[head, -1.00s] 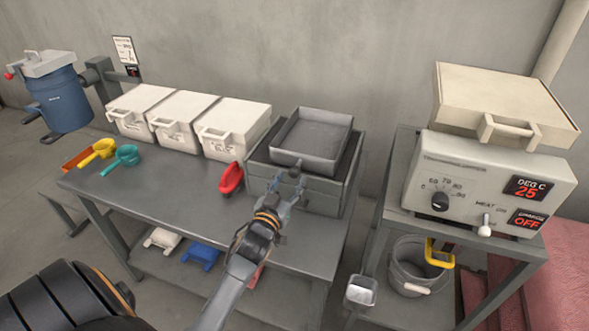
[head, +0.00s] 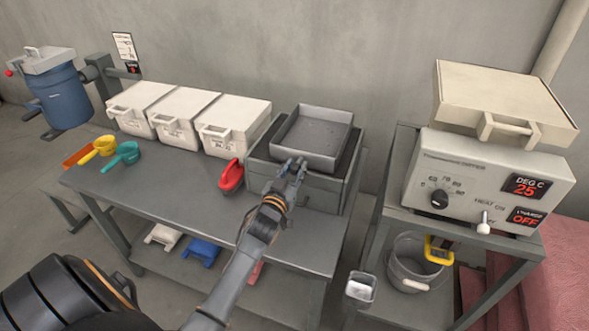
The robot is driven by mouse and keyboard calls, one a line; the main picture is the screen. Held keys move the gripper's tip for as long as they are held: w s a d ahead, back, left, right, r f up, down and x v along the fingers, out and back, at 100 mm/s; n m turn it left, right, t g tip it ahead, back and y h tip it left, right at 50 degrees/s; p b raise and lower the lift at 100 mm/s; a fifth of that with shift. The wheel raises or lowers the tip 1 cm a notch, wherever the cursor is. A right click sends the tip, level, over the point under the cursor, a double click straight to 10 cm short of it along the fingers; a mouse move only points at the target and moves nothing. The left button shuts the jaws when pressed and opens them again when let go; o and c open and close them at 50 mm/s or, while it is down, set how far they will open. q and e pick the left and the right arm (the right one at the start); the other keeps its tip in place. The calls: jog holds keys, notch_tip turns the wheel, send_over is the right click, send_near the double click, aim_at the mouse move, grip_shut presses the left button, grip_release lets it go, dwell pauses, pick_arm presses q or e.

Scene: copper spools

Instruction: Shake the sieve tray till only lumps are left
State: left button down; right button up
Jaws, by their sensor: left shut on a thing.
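The sieve tray (head: 318,160) is a grey square tray with raised walls. It sits over a larger grey box (head: 325,192) at the right end of the bench. The fingers hide the exact spot of the grip. The tray's inside looks plain grey; I cannot make out separate lumps or powder. My right gripper is not in view.
A red scoop (head: 231,177) lies left of the box. White lidded bins (head: 235,112) stand along the back, with yellow (head: 99,148) and teal (head: 122,155) scoops left. A heater unit (head: 490,180) stands right. The bench front (head: 170,190) is clear.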

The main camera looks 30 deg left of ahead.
aim_at(288, 154)
pick_arm(q)
jog(key=shift+s+a+p, duration=0.2)
jog(key=shift+s+a, duration=0.05)
jog(key=shift+a, duration=0.8)
jog(key=shift+s+a+p, duration=0.15)
jog(key=shift+s+a, duration=0.1)
jog(key=shift+a, duration=0.8)
jog(key=c, duration=1)
grip_release()
jog(key=shift+d, duration=0.1)
jog(key=shift+c, duration=0.2)
jog(key=v, duration=1.2)
